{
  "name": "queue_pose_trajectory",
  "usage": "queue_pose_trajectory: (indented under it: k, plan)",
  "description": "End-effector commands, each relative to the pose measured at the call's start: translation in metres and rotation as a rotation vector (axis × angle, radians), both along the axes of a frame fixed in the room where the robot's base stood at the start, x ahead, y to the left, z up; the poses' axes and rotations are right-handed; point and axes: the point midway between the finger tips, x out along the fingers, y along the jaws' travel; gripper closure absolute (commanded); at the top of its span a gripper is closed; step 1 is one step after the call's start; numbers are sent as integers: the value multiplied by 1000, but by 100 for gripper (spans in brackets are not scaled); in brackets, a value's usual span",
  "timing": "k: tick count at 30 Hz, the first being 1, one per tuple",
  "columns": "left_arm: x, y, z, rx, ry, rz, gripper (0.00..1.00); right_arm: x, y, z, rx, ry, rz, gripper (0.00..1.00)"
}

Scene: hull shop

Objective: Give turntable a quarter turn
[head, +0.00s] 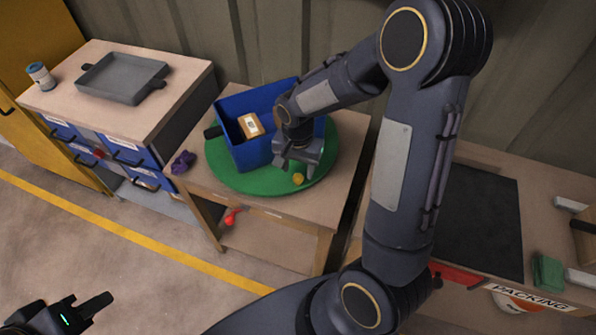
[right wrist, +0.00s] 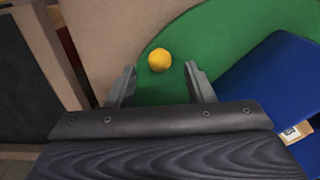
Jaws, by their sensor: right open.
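The green round turntable (head: 229,178) lies on a wooden table and also shows in the right wrist view (right wrist: 222,50). A blue bin (head: 252,152) stands on it with a small cardboard box (head: 250,125) inside; the bin (right wrist: 275,75) is at the right in the wrist view. A yellow knob (head: 298,178) sits near the turntable's front edge. My right gripper (head: 297,170) is open over that edge; in the wrist view the knob (right wrist: 159,60) appears between and just beyond its fingertips, not gripped. My left gripper (head: 85,308) is at the lower left, away from the table; its jaw state is unclear.
A purple object (head: 183,162) lies on the table left of the turntable. A cabinet at left carries a grey tray (head: 122,78) and a small canister (head: 40,76). A packing bench with a dark mat (head: 470,220) stands at right. Floor in front is clear.

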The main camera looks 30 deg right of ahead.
Motion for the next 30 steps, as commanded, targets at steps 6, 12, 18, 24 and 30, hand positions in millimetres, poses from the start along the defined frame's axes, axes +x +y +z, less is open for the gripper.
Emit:
queue_pose_trajectory:
  k: [6, 12, 18, 24, 30]
  plan:
    - [0, 0, -2, 0, 0, 0, 68, -1, 0, -25, 1, 2, 1, 52]
    - [0, 0, -2, 0, 0, 0, 68, 0, 0, -29, 1, 0, 1, 52]
    - [0, 0, -2, 0, 0, 0, 68, 0, 0, -28, 1, -1, 1, 61]
    - [0, 0, -2, 0, 0, 0, 68, 0, 0, -28, 1, -1, 1, 87]
    - [0, 0, -2, 0, 0, 0, 68, 0, 0, -28, 1, -1, 1, 100]
